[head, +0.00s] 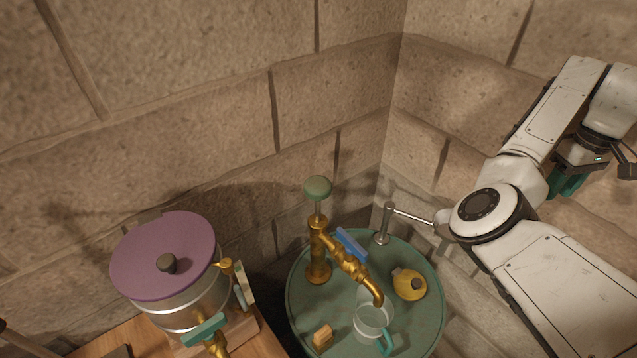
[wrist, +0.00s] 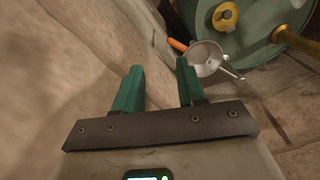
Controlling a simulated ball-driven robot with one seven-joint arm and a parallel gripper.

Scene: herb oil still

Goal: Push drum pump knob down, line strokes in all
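The drum pump is brass (head: 318,250) and stands upright on the green drum (head: 300,303). Its round green knob (head: 318,187) sits at the top of a rod, raised above the pump body. The spout (head: 362,275) slopes down to the right over a clear cup (head: 370,312) with a teal handle. My gripper (head: 568,182) is at the upper right, well apart from the knob. In the wrist view its teal fingers (wrist: 158,68) are spread with nothing between them. The knob is not visible in the wrist view.
A yellow object (head: 408,284), a small tan block (head: 322,337) and a metal post with a side rod (head: 385,224) are on or beside the drum. A purple-lidded pot (head: 165,250) stands left. Stone walls close in behind. An orange-handled metal pan (wrist: 203,58) lies near the drum.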

